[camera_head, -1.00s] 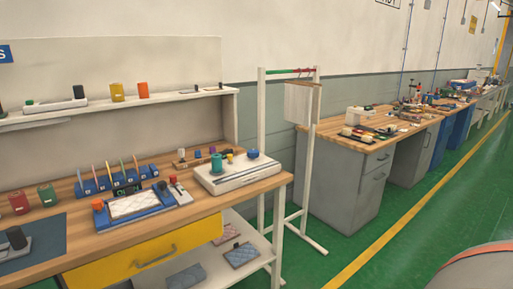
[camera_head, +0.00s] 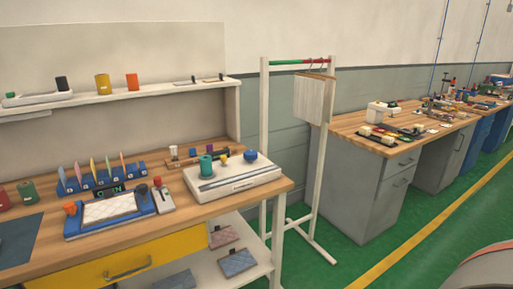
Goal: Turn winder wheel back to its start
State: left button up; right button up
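No part that I can clearly tell to be the winder wheel shows. A white flat device (camera_head: 238,180) stands at the right end of the wooden workbench (camera_head: 210,212). It carries a teal spool (camera_head: 206,167), a small yellow piece (camera_head: 222,159) and a round blue knob (camera_head: 250,156). Left of it is a blue tray (camera_head: 78,228) holding a pale quilted pad (camera_head: 108,208), with an orange knob (camera_head: 70,209) at its corner. A small grey box with a red-topped lever (camera_head: 157,182) stands beside the tray. Neither of my grippers is in view.
A yellow drawer (camera_head: 150,256) is under the bench, and small quilted pads (camera_head: 238,262) lie on the lower shelf. A white rack (camera_head: 322,180) stands at the bench's right end. Grey cabinet benches (camera_head: 375,195) line the wall.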

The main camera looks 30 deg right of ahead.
aim_at(250, 155)
jog(key=i+l, duration=0.15)
jog(key=l, duration=0.55)
jog(key=i+l+u, duration=0.1)
jog(key=l, duration=0.65)
jog(key=i+l, duration=0.15)
jog(key=l, duration=0.55)
jog(key=i+l+u, duration=0.1)
jog(key=l, duration=0.6)
